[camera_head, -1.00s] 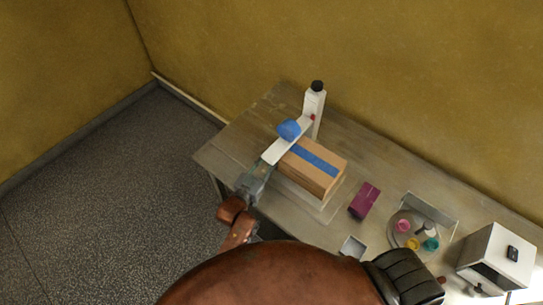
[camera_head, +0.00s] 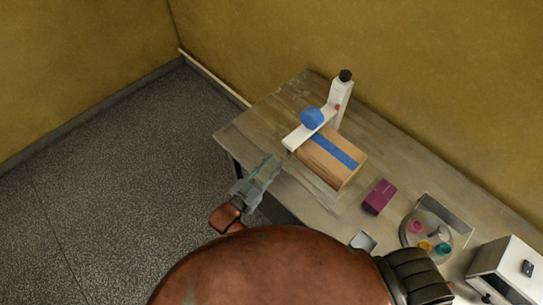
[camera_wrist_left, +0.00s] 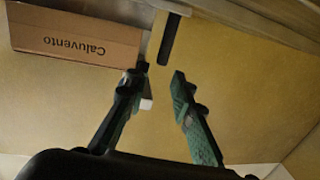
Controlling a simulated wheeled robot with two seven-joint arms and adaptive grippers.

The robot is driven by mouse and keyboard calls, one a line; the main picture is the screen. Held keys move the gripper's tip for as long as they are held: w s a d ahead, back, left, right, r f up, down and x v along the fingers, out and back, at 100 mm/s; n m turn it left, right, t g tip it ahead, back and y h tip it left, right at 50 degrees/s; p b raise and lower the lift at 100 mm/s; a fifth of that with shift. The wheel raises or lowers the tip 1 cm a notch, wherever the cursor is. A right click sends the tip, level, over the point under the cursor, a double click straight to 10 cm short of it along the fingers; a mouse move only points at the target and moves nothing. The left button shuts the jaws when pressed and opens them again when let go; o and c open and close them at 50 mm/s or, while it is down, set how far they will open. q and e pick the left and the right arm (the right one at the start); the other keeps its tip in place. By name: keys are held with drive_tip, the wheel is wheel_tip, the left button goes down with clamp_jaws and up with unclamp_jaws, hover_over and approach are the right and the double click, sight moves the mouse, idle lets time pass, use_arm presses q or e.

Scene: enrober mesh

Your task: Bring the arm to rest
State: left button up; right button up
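My left gripper (camera_head: 271,166) is at the table's front-left edge, apart from the white arm of the stand and the cardboard box. In the left wrist view the left gripper (camera_wrist_left: 160,78) has its two dark green fingers spread with nothing between them. My left arm (camera_head: 228,215) comes up behind it in reddish brown. My right gripper does not show.
A purple box (camera_head: 379,197), a round tray (camera_head: 410,236) and a white machine (camera_head: 508,262) stand to the right. Floor at left is clear.

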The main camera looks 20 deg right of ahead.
use_arm(q)
drive_tip(key=s+a+f+n+g+y, duration=0.1)
drive_tip(key=s+a+f+n+y, duration=0.2)
drive_tip(key=a, duration=0.7)
drive_tip(key=a+f+n+y, duration=0.1)
drive_tip(key=a+f+y, duration=0.35)
drive_tip(key=a, duration=0.55)
drive_tip(key=s+a+f+n+g+y, duration=0.1)
drive_tip(key=s+a+f+n+y, duration=0.3)
drive_tip(key=a, duration=0.6)
drive_tip(key=s+a+f+n+g+y, duration=0.25)
drive_tip(key=s+a+g+y, duration=0.2)
drive_tip(key=s+a, duration=1.45)
wheel_tip(320, 180, down, 28)
drive_tip(key=g+h, duration=0.1)
drive_tip(key=g, duration=0.1)
drive_tip(key=s+f+m+g, duration=0.1)
drive_tip(key=s+f, duration=1.8)
drive_tip(key=f, duration=0.1)
drive_tip(key=shift+s+d+f+b, duration=0.2)
drive_tip(key=shift+f+b, duration=0.1)
drive_tip(key=shift+b, duration=0.1)
